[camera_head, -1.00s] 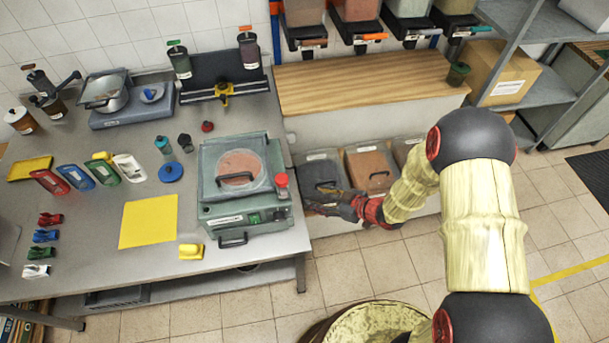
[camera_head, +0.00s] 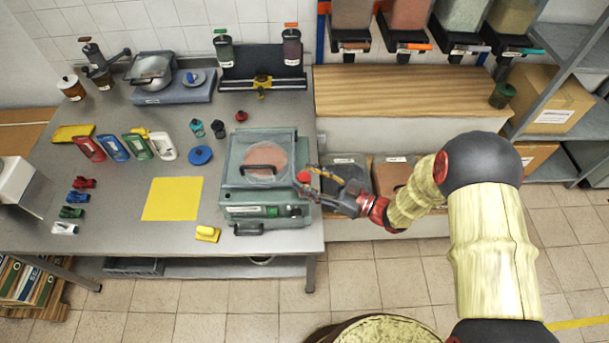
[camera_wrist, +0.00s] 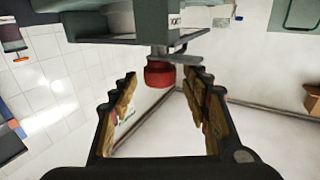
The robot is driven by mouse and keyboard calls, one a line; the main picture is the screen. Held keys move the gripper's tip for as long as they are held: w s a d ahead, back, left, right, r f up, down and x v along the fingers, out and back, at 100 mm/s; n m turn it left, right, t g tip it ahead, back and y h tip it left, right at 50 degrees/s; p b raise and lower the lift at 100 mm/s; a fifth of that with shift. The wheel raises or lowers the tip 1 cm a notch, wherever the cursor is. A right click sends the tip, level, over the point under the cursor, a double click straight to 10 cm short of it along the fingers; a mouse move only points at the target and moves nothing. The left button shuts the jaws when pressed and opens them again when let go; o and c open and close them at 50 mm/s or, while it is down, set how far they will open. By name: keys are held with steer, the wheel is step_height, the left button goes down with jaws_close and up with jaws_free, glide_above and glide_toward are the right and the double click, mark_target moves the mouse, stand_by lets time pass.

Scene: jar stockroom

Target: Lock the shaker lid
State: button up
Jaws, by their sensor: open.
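The shaker (camera_head: 265,212) is a green-grey box at the right end of the steel bench. Its clear lid (camera_head: 240,152) with a dark handle lies over a round reddish-orange content and looks down. A red knob (camera_head: 303,176) sits at the shaker's right side. My gripper (camera_head: 318,181) is at that side, beside the knob and partly overlapping it in the head view. In the wrist view the red knob (camera_wrist: 160,75) hangs on a metal arm by the shaker's body (camera_wrist: 100,22). It shows between the spread fingers of my gripper (camera_wrist: 164,84), near their tips; contact cannot be told.
A yellow mat (camera_head: 172,199) and a yellow clip (camera_head: 208,233) lie left of the shaker. Scoops, small bottles and a scale (camera_head: 165,85) stand farther left and back. Bins (camera_head: 394,173) stand low behind my gripper. Dispensers (camera_head: 408,25) hang above the wooden shelf (camera_head: 400,90).

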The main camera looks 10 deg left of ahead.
steer(key=shift+w+a, duration=0.2)
steer(key=shift+a, duration=0.5)
steer(key=c, duration=0.3)
steer(key=c, duration=0.8)
steer(key=shift+c, duration=0.3)
